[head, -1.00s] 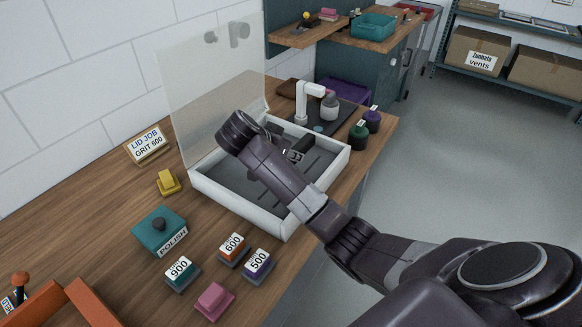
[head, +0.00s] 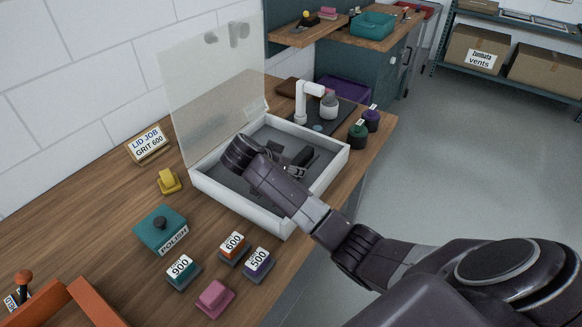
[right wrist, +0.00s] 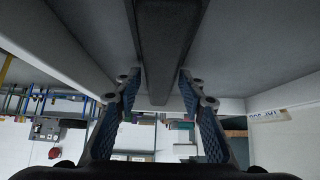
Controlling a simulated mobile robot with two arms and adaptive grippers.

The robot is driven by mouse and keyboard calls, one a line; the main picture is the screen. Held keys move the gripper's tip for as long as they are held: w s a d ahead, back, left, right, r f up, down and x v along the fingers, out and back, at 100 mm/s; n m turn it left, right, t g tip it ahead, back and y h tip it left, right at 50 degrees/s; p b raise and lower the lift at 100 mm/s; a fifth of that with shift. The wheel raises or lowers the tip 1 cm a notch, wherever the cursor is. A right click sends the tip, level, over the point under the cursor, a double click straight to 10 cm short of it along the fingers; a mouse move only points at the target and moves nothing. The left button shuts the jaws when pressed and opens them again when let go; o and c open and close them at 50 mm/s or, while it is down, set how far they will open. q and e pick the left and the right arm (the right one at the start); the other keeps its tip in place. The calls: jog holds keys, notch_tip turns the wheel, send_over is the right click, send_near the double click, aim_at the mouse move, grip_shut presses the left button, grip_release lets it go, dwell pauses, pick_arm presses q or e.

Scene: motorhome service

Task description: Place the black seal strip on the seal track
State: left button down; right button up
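My right gripper (head: 301,160) is low inside a white open-topped frame (head: 240,214) with a grey floor. In the right wrist view its two fingers (right wrist: 160,85) are apart, one on each side of a long dark grey bar (right wrist: 165,45). The bar looks like the seal strip, but I cannot be sure; narrow gaps seem to show beside it. My right arm and wrist cover part of the frame's floor in the head view. I cannot clearly pick out the seal track. My left gripper is not in view.
A translucent lid (head: 210,90) stands upright at the frame's back edge. A teal polish block (head: 160,228), several labelled grit blocks (head: 232,247) and a yellow block (head: 169,181) lie left and in front. A white-armed stand (head: 303,100) and dark pots (head: 358,134) stand behind.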

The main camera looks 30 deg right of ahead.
jog(key=shift+r, duration=0.1)
jog(key=b+v, duration=0.1)
jog(key=v, duration=0.5)
jog(key=shift+a+r, duration=0.2)
jog(key=p+v, duration=0.1)
jog(key=v, duration=0.3)
jog(key=shift+a+r, duration=0.15)
jog(key=shift+r, duration=0.1)
jog(key=shift+s+a+r, duration=0.25)
jog(key=shift+s+r, duration=0.05)
jog(key=shift+r, duration=0.1)
jog(key=shift+a+f, duration=0.1)
jog(key=shift+f, duration=0.05)
